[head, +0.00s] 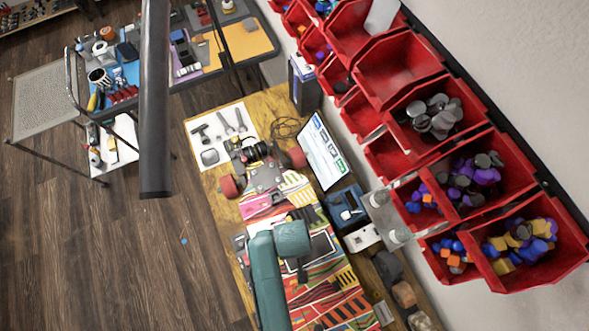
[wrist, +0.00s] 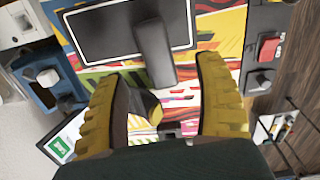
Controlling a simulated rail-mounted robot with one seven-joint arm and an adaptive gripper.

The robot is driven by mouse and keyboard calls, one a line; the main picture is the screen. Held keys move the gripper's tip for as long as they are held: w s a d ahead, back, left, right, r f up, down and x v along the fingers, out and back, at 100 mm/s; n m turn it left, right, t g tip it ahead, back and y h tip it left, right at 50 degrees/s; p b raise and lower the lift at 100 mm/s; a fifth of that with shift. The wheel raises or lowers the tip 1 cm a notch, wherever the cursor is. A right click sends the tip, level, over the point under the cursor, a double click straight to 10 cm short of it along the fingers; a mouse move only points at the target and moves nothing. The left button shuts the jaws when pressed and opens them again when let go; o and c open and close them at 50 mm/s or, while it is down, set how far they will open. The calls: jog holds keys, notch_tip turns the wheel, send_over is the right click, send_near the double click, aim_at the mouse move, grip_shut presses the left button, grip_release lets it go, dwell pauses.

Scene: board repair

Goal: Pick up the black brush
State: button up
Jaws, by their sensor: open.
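A dark grey-black block-like thing, which looks like the black brush (wrist: 154,52), lies over a black panel with a white border (wrist: 105,32) in the wrist view. Its lower end sits near a small yellowish piece, and I cannot tell whether they are one object. In the head view a small dark shape, likely the same brush (head: 302,272), shows beside my arm on the panel. My gripper (wrist: 163,68) is open, its two yellow ridged fingers spread either side of the brush's lower end, with nothing held. In the head view my arm hides the fingers.
The panel lies on a colourful board on the wooden bench (head: 272,104). A skateboard truck with red wheels (head: 265,175), a lit screen (head: 322,150) and a blue box (head: 346,206) stand near. Red bins (head: 400,68) line the wall at right. Floor is open at left.

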notch_tip(320, 180, down, 6)
jog(key=shift+w+r, duration=0.1)
jog(key=shift+c, duration=0.3)
grip_shut()
